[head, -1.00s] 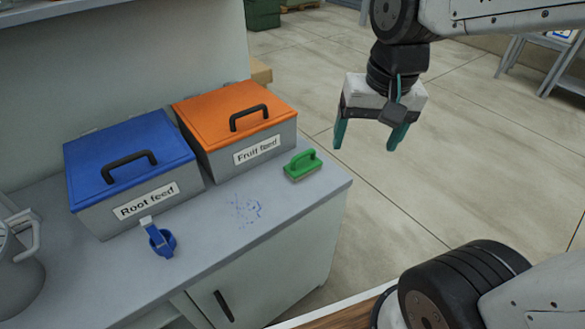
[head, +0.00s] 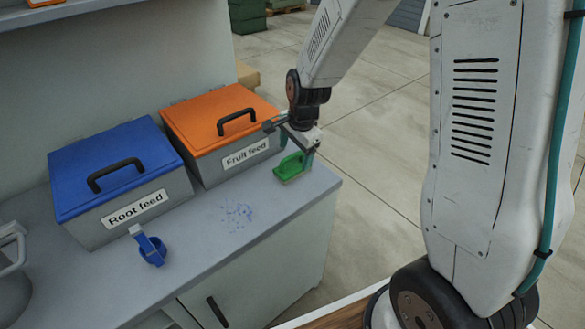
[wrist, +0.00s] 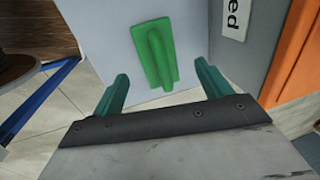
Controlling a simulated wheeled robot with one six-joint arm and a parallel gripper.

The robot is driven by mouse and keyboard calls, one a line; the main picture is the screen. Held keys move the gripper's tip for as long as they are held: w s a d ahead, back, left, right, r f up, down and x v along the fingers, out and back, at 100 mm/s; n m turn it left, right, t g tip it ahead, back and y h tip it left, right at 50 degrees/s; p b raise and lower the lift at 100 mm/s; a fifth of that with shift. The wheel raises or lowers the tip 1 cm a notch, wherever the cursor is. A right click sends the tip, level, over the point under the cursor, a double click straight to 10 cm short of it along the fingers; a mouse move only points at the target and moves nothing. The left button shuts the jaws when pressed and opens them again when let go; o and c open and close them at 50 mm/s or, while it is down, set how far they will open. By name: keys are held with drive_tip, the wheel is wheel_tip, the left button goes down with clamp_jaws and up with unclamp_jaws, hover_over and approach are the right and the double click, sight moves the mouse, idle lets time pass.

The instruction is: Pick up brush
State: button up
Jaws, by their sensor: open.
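The green brush (head: 288,167) lies on the grey counter near its right end, in front of the orange-lidded box. In the wrist view the brush (wrist: 155,53) shows its long raised handle from above, ahead of the fingertips and roughly midway between them. My gripper (head: 297,145) is at the brush in the head view, just above or behind it; the exact gap is hard to tell. In the wrist view my gripper (wrist: 160,88) has its two teal fingers spread apart with nothing between them. The gripper partly covers the top of the brush in the head view.
The orange-lidded Fruit feed box (head: 215,118) stands close beside my gripper. The blue-lidded Root feed box (head: 118,180) is further left. The counter's right edge is near the brush.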

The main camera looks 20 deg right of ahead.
sight(293, 166)
drive_tip(key=f, duration=0.5)
drive_tip(key=shift+w, duration=0.3)
drive_tip(key=shift+r, duration=0.1)
drive_tip(key=c, duration=1.1)
